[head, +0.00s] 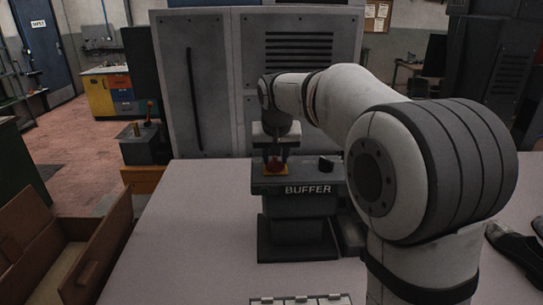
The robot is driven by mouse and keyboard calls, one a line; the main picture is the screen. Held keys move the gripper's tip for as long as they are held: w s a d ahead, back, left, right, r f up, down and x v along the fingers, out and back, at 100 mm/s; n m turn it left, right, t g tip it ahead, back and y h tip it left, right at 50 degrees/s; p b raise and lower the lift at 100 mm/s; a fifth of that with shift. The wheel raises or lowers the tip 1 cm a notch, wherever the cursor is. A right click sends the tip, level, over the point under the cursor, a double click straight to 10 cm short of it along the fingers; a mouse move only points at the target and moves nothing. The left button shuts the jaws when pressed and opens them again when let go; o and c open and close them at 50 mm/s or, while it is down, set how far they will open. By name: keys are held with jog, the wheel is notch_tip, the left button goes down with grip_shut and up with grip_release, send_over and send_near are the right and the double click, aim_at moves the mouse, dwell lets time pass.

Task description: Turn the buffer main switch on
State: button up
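The buffer (297,204) is a dark machine with a white "BUFFER" label, standing on the pale table in the head view. On its top are a red button on a yellow base (275,170) at the left and a black knob (326,164) at the right. Which of these is the main switch is not labelled legibly. My gripper (276,150) points down just above the red button, to the left of the black knob. Its fingertips are small and dark here, so I cannot tell whether they are apart or touch the button.
The pale table (190,235) is clear to the left of the buffer. An open brown box (110,235) stands at the left. A dark shoe (518,247) lies at the right edge, and a white compartment tray (300,299) is at the front. Grey cabinets (205,85) stand behind.

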jog(key=b+v, duration=0.1)
jog(key=v, duration=0.6)
jog(key=shift+s+r, duration=0.2)
jog(key=shift+r, duration=0.15)
